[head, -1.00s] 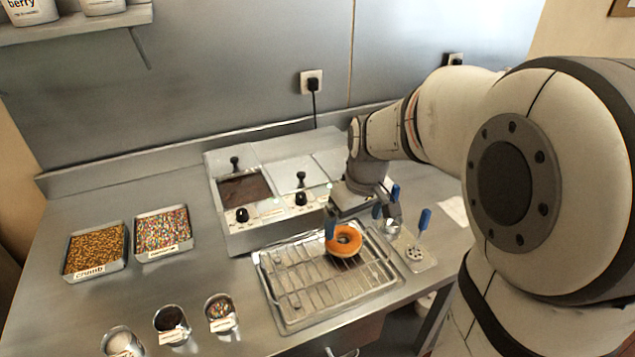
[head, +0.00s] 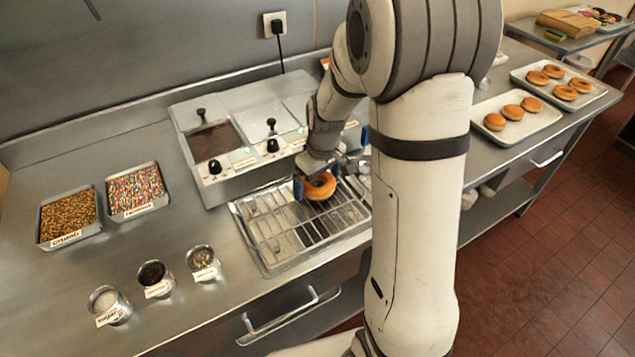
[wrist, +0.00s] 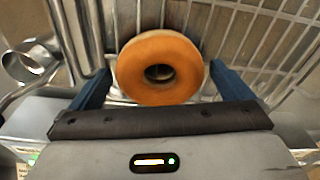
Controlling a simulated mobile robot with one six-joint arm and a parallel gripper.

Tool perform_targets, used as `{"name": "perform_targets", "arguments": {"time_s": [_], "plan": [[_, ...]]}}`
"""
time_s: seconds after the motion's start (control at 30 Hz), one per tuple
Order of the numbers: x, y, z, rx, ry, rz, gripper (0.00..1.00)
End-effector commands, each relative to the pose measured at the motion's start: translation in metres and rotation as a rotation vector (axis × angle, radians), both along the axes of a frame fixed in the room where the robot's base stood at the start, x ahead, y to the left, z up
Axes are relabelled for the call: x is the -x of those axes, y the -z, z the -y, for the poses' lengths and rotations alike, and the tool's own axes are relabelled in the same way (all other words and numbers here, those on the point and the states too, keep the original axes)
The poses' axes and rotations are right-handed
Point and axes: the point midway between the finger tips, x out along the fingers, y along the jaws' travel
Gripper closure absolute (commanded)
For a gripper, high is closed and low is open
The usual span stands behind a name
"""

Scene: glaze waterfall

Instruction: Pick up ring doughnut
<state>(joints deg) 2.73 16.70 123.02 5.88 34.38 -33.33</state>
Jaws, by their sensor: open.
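A plain golden ring doughnut (head: 319,187) is at my gripper, over the right back part of the wire rack (head: 290,228) on its tray. In the wrist view the doughnut (wrist: 160,52) sits between my two blue fingers, with its hole facing the camera. My gripper (wrist: 160,85) is open, with a gap showing on the right side of the doughnut. In the head view my gripper (head: 306,188) shows one blue finger at the doughnut's left; my arm hides some of the rack's right side. I cannot tell whether the doughnut touches the rack.
A glaze unit (head: 240,140) with black-knobbed lids stands behind the rack. Crumb (head: 68,216) and sprinkle (head: 135,188) trays and several small cups (head: 155,279) are at left. Trays of doughnuts (head: 515,118) stand at right. A metal ring (wrist: 30,62) is left in the wrist view.

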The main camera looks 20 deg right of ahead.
Motion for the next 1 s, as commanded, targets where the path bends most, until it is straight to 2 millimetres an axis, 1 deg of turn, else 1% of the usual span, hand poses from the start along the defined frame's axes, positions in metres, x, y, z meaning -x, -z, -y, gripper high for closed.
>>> {"name": "perform_targets", "arguments": {"time_s": [0.2,0.7,0.9,1.0], "plan": [[-0.0002,0.0007,-0.0001,0.0,0.0,0.001,0.0],[-0.0002,0.0004,0.0,0.0,0.0,0.001,0.4],[-0.0002,-0.0002,0.0001,0.0,0.0,0.001,0.41],[-0.0008,-0.0059,0.0001,0.0,-0.001,0.003,0.41]]}}
